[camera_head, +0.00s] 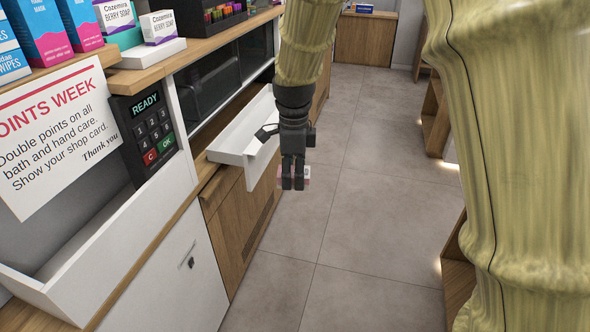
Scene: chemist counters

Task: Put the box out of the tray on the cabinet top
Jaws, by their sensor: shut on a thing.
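My gripper (293,184) is shut on a small box (307,172), pale with a pinkish part. The dark fingers hide most of the box, so its print cannot be read. My gripper hangs pointing down by the front panel of a white open tray (228,142) that juts out from the counter. The box appears outside the tray, just right of its front panel; whether it touches the panel cannot be told. The wooden cabinet (236,225) is below the tray, with a narrow strip of its top (217,187) showing.
Soap boxes (158,27) stand on the upper counter at left, one on a white slab (150,53). A keypad (145,130) and a sign (52,135) hang on the counter front. Grey floor (375,230) is open to the right. My arm covers the right side.

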